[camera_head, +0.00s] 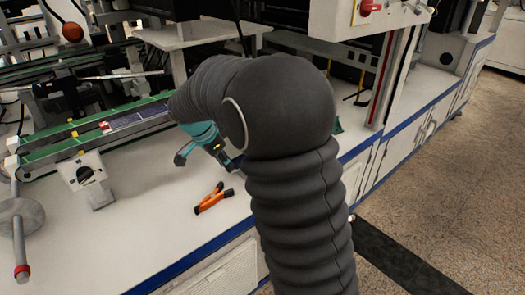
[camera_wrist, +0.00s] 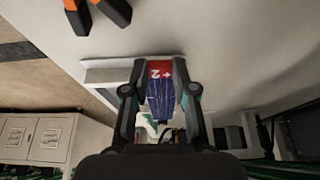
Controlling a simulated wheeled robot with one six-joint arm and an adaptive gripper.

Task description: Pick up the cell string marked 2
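The cell string marked 2 (camera_wrist: 160,97) shows in the wrist view as a dark blue strip with a red end bearing a plus and a 2 turned sideways. My gripper (camera_wrist: 159,65) has one finger on each side of the red end, very close to it. I cannot tell whether the fingers press on it. In the head view my gripper (camera_head: 206,158) is low over the white bench, partly behind my arm, and the string between its fingers cannot be made out.
Orange pliers (camera_head: 213,198) lie on the white bench (camera_head: 150,225) near my gripper. To the left, a green-edged conveyor (camera_head: 60,150) carries a dark strip with a red end (camera_head: 104,127). A control box (camera_head: 88,178) stands in front. A white machine housing is at right.

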